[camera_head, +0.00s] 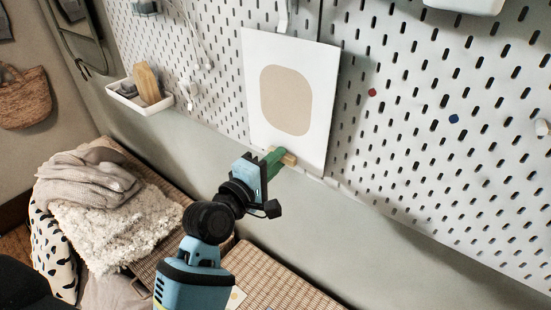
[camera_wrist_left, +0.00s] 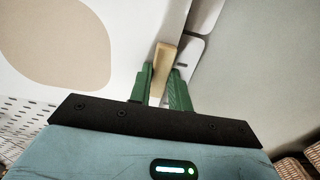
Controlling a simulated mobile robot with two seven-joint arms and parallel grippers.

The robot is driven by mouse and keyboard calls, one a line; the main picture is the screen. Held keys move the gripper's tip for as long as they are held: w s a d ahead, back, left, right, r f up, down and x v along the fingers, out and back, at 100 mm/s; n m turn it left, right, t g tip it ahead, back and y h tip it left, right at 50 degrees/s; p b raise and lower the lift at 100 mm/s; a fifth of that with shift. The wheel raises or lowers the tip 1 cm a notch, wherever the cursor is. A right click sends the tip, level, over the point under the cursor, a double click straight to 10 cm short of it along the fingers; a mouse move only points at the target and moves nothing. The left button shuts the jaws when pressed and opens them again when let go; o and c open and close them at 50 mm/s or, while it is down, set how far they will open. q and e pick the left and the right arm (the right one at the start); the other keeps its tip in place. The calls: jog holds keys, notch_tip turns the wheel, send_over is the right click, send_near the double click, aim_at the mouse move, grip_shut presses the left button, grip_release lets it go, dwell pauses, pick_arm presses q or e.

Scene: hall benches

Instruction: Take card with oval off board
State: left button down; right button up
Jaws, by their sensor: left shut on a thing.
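The card (camera_head: 291,95) is white with a beige rounded oval and hangs upright on the white perforated board (camera_head: 400,60). In the left wrist view the card (camera_wrist_left: 140,30) fills the upper left, with part of the oval visible. My left gripper (camera_head: 277,157) is at the card's lower edge. Its green fingers (camera_wrist_left: 160,84) are shut on a small wooden block (camera_wrist_left: 163,66), which also shows at the card's bottom in the head view (camera_head: 289,159). I cannot tell how the block joins the card. My right gripper is out of view.
A white tray (camera_head: 126,98) with a wooden piece is on the board at left. A red dot (camera_head: 372,92) and a blue dot (camera_head: 454,119) are on the board at right. Below is a woven bench (camera_head: 262,278) with a fluffy cushion (camera_head: 112,232) and blanket.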

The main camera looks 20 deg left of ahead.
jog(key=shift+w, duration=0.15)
pick_arm(q)
jog(key=shift+s, duration=0.1)
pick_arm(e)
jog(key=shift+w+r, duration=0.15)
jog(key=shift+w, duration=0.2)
pick_arm(q)
jog(key=shift+s+a, duration=0.2)
jog(key=shift+s, duration=0.25)
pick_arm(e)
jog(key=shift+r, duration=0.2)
pick_arm(q)
jog(key=shift+s+a+p, duration=0.15)
jog(key=shift+s+p, duration=0.2)
jog(key=shift+s, duration=0.1)
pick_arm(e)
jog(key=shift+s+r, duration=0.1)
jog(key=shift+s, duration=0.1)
pick_arm(q)
jog(key=shift+s+a, duration=0.15)
jog(key=shift+s, duration=0.2)
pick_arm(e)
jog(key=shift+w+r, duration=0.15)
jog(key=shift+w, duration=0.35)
pick_arm(q)
jog(key=shift+s, duration=0.15)
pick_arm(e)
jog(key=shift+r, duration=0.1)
